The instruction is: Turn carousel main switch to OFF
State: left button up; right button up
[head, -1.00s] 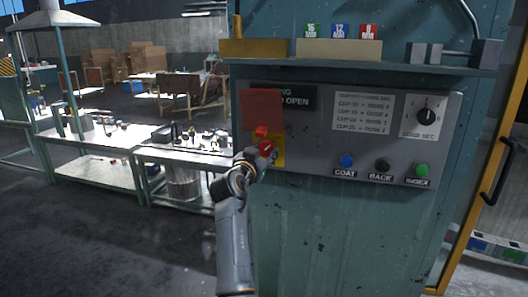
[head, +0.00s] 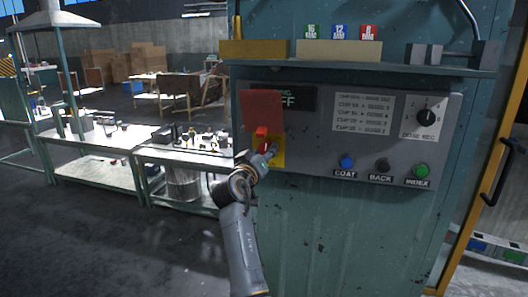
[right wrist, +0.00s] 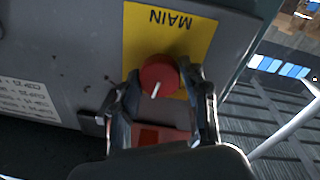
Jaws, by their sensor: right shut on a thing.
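The main switch is a red round knob (right wrist: 158,72) on a yellow plate (right wrist: 190,38) marked MAIN, which appears upside down in the right wrist view. A white mark on the knob slants toward the lower left there. My right gripper (right wrist: 161,82) has its two fingers on either side of the knob, shut on it. In the head view my right gripper (head: 268,150) is at the yellow plate and hides most of the knob. The dark display (head: 298,98) above shows "FF"; a red plate (head: 262,108) covers its left part. My left gripper is not in view.
The grey panel (head: 310,145) also carries blue (head: 346,161), black (head: 382,165) and green (head: 421,170) buttons and a dose dial (head: 426,117). A shelf (head: 365,66) juts out above. Benches with small items (head: 185,155) stand at left.

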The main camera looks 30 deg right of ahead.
jog(key=n, duration=0.1)
jog(key=n+p, duration=0.1)
jog(key=n, duration=0.1)
jog(key=shift+r, duration=0.25)
jog(key=n+p, duration=0.1)
jog(key=n, duration=0.2)
jog(key=shift+d+p, duration=0.1)
jog(key=shift+p, duration=0.25)
jog(key=n+p, duration=0.3)
jog(key=n, duration=0.2)
jog(key=shift+t, duration=0.3)
jog(key=o, duration=0.9)
jog(key=shift+c, duration=0.2)
jog(key=shift+o, duration=1.4)
jog(key=shift+d+f, duration=0.1)
jog(key=shift+f, duration=0.1)
